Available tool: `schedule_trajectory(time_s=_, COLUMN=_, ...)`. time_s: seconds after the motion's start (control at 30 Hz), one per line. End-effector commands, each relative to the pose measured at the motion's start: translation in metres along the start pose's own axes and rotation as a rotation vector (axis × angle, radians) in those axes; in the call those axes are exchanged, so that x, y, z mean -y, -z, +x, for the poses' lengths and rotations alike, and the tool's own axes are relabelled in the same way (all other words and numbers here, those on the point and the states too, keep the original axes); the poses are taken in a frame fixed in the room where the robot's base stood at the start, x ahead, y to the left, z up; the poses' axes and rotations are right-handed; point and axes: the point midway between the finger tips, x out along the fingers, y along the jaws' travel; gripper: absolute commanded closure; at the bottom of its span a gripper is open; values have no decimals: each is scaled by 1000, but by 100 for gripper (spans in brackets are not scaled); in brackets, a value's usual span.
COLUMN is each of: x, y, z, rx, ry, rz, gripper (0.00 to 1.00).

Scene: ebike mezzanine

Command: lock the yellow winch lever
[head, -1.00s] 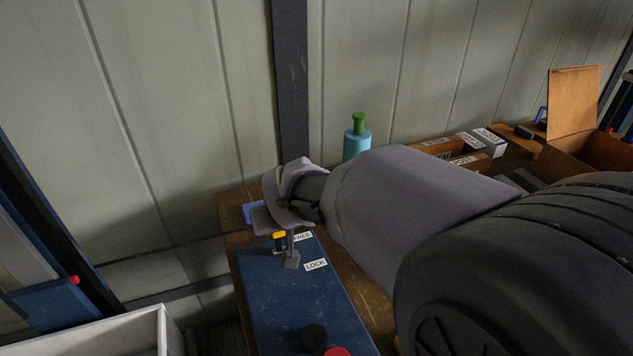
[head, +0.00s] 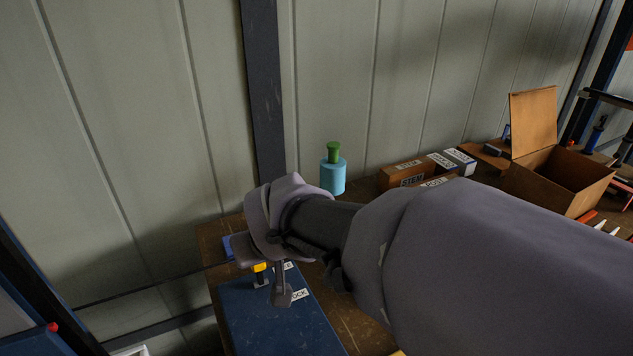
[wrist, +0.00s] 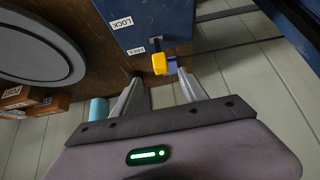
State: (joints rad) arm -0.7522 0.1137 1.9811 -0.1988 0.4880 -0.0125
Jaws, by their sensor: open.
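The winch lever has a yellow handle (head: 261,268) and stands on a blue housing (head: 245,315). In the wrist view the yellow handle (wrist: 160,63) is beside the FREE label (wrist: 131,52), away from the LOCK label (wrist: 121,22). My gripper (wrist: 162,77) is open, with its two fingers apart on either side of the handle's line. The handle shows just beyond the fingertips, and I see no contact. In the head view one finger of my gripper (head: 277,285) hangs right of the handle and partly covers the labels.
A cyan bottle with a green top (head: 333,175) stands behind my arm. Labelled boxes (head: 401,174) and an open cardboard box (head: 548,187) are on the bench to the right. A pale panelled wall (head: 130,120) rises close behind.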

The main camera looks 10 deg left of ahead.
Motion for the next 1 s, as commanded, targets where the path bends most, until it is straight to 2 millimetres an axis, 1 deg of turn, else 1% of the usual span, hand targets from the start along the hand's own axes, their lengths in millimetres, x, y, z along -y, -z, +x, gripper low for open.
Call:
schedule_trajectory(time_s=0.03, x=0, y=4, z=-21, rx=-4, ry=0, rz=0, gripper=49)
schedule_trajectory(time_s=0.1, x=0, y=4, z=-41, rx=-4, ry=0, rz=0, gripper=49)
schedule_trajectory(time_s=0.23, x=0, y=2, z=-66, rx=-1, ry=0, rz=-1, gripper=49)
schedule_trajectory(time_s=0.3, x=0, y=1, z=-74, rx=-1, ry=0, rz=-1, gripper=49)
schedule_trajectory(time_s=0.4, x=0, y=0, z=-79, rx=1, ry=0, rz=0, gripper=49)
schedule_trajectory(time_s=0.67, x=-1, y=-1, z=-79, rx=2, ry=-1, rz=3, gripper=49)
schedule_trajectory(time_s=0.73, x=-15, y=-8, z=-86, rx=4, ry=-16, rz=44, gripper=49)
schedule_trajectory(time_s=0.77, x=-28, y=-14, z=-94, rx=7, ry=-29, rz=85, gripper=49)
schedule_trajectory(time_s=0.8, x=-50, y=-28, z=-108, rx=12, ry=-52, rz=160, gripper=49)
schedule_trajectory(time_s=0.87, x=-86, y=-60, z=-133, rx=21, ry=-95, rz=309, gripper=49)
schedule_trajectory(time_s=0.9, x=-105, y=-85, z=-151, rx=26, ry=-123, rz=417, gripper=49)
schedule_trajectory(time_s=0.97, x=-126, y=-125, z=-174, rx=29, ry=-161, rz=579, gripper=49)
schedule_trajectory(time_s=1.0, x=-134, y=-151, z=-187, rx=27, ry=-182, rz=683, gripper=49)
